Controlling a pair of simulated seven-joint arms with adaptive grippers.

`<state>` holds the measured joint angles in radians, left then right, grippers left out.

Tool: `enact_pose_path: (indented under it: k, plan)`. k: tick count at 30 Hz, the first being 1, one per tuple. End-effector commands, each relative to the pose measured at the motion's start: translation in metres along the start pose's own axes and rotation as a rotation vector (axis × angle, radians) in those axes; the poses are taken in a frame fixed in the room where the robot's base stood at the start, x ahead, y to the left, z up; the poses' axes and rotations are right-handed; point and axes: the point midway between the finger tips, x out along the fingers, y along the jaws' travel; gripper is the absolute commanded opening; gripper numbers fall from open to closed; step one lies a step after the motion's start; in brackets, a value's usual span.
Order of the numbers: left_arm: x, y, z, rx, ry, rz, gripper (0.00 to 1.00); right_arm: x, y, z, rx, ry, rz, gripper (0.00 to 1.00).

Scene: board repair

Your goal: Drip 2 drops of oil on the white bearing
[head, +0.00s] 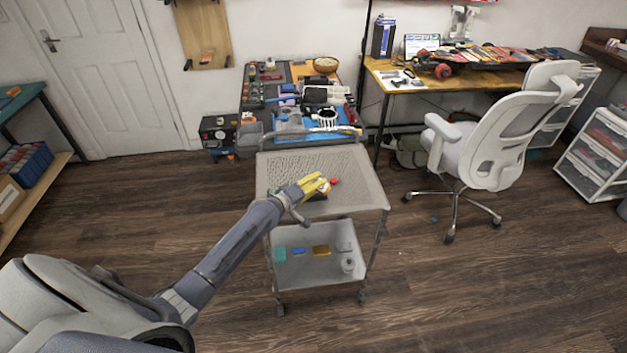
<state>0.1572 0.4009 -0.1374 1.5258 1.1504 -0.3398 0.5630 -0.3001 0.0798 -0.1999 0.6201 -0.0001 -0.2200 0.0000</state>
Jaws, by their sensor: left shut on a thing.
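My left gripper (318,188) reaches over the top tray of the grey cart (285,167). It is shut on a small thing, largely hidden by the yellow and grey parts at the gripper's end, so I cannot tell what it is. A small red round piece (334,181) shows just right of the gripper. A dark patch lies under the gripper on the tray. I cannot make out an oil bottle or the white bearing for certain. My right gripper is not in view.
The cart's lower shelf (300,272) holds several small coloured boxes and a grey-white bottle-like thing (347,264). A cluttered bench (252,90) stands behind the cart. A white office chair (490,140) stands to the right. The cart's top is mostly bare.

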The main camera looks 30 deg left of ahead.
Motion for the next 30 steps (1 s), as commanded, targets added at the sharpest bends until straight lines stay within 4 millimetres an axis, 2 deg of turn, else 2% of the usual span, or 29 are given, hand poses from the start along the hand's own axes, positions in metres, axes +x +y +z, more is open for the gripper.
enact_pose_path:
  k: [8, 30]
  plan:
    - [0.002, -0.006, 0.005, -0.098, 0.001, 0.040, 0.01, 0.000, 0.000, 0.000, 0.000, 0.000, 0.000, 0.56]
    - [0.001, 0.010, 0.002, -0.382, 0.000, 0.158, 0.01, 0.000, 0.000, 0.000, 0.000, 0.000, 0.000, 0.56]
